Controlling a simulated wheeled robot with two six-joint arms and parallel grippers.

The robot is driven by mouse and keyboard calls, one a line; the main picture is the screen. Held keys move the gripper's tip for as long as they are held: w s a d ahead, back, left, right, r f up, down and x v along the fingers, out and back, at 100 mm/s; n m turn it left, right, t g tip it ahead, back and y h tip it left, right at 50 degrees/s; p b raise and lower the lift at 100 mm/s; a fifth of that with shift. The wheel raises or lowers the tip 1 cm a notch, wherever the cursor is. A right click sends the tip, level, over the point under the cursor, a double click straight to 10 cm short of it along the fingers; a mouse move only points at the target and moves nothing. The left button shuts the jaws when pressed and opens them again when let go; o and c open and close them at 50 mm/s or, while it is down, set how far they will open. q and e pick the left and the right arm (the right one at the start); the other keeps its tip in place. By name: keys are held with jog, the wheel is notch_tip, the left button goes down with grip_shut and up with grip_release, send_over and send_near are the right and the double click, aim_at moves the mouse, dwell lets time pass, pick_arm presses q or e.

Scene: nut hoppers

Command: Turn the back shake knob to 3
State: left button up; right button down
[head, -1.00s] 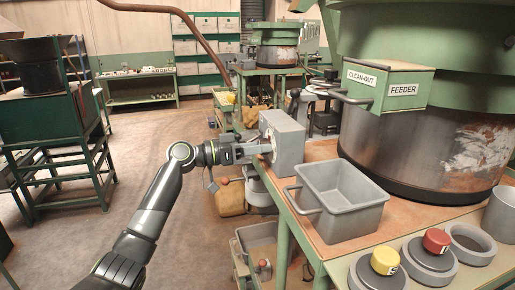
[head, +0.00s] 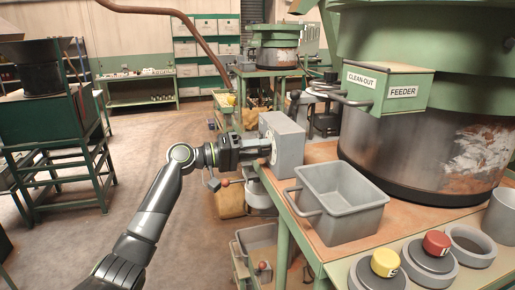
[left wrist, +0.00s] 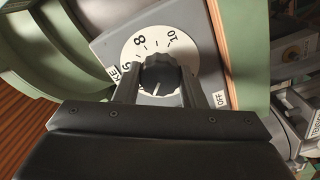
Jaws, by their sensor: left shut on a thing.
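The shake knob (left wrist: 162,76) is dark and ridged, on a round white dial (left wrist: 186,48) with 8 and 10 visible and another number partly covered. A white line on the knob points down toward my gripper in the left wrist view. The dial is on a grey box (head: 288,141) at the table's left edge in the head view. My left gripper (left wrist: 168,92) has its fingers on both sides of the knob and is shut on it; it also shows in the head view (head: 262,150). The lower dial is hidden behind the gripper. My right gripper is not in view.
A grey bin (head: 340,205) stands on the table close to the box. A big feeder bowl (head: 420,150) is behind it. Open floor lies left of my arm.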

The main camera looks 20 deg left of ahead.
pick_arm(q)
jog(key=shift+n, duration=0.7)
jog(key=o, duration=1)
jog(key=b+v, duration=0.7)
jog(key=v, duration=1)
jog(key=shift+s+a+b, duration=0.2)
jog(key=shift+b, duration=0.15)
jog(key=shift+f, duration=0.1)
